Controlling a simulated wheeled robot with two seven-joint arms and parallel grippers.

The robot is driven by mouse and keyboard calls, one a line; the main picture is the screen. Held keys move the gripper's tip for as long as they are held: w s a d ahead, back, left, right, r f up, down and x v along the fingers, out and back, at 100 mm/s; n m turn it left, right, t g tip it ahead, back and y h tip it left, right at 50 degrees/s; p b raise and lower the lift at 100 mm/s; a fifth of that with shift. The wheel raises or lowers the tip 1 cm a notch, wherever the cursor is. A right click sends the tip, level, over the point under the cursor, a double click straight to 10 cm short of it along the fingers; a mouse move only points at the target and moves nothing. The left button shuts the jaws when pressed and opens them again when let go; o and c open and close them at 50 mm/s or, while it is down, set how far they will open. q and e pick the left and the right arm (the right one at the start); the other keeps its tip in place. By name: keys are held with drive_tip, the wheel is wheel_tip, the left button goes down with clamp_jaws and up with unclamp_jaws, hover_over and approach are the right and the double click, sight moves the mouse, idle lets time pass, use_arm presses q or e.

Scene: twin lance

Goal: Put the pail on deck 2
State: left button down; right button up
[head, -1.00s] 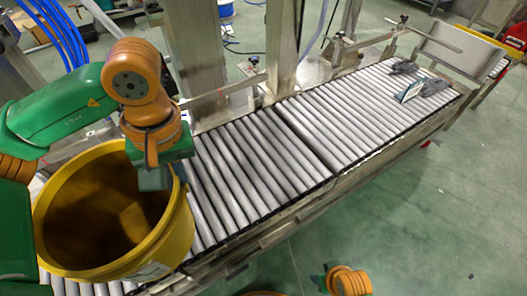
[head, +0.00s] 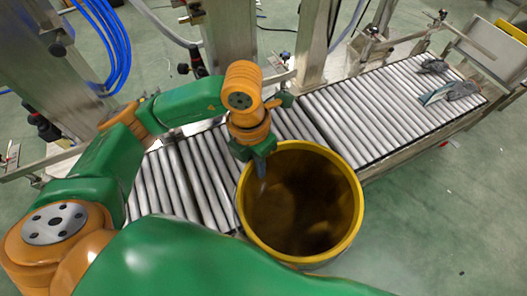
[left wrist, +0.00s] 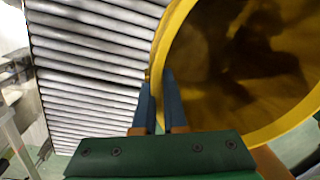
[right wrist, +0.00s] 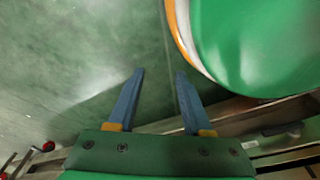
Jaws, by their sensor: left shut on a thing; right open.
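The yellow pail (head: 348,205) is upright or nearly so, open at the top and dark inside. In the head view it overlaps the front edge of the roller conveyor (head: 180,180); I cannot tell its height above the rollers. My left gripper (head: 262,172) is shut on the pail's rim at its left side. The left wrist view shows the two blue fingers (left wrist: 158,95) on either side of the yellow rim (left wrist: 158,62). My right gripper (right wrist: 160,75) is open and empty above green floor. No readable label marks deck 2.
The conveyor's far roller section (head: 375,105) is mostly clear. Dark grey pieces (head: 462,90) lie at its far right end. Metal posts (head: 315,40) and a rail (head: 375,45) stand along the back side. Open green floor (head: 450,220) lies to the right.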

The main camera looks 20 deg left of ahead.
drive_tip(key=s+d+r+p, duration=0.1)
drive_tip(key=s+r+p, duration=0.1)
drive_tip(key=s+p, duration=0.25)
use_arm(q)
drive_tip(key=w+a+f+n+b, duration=0.3)
drive_tip(key=w+f+n, duration=0.1)
drive_tip(key=f+n, duration=0.1)
drive_tip(key=w+a+f+n+t+b, duration=0.1)
drive_tip(key=w+a+f+n+b, duration=0.2)
drive_tip(key=w+f+n, duration=0.2)
drive_tip(key=f+n, duration=0.1)
drive_tip(key=n, duration=0.2)
drive_tip(key=shift+a+f+b, duration=0.15)
drive_tip(key=shift+a+b, duration=0.1)
drive_tip(key=shift+b, duration=0.05)
drive_tip(key=c, duration=1.4)
unclamp_jaws()
drive_tip(key=shift+f, duration=0.15)
drive_tip(key=o, duration=0.4)
use_arm(e)
drive_tip(key=w+d+f, duration=0.2)
drive_tip(key=d+f, duration=0.1)
drive_tip(key=f, duration=0.2)
drive_tip(key=shift+w+d+f+h, duration=0.15)
drive_tip(key=shift+d+h, duration=0.1)
drive_tip(key=shift+h, duration=0.15)
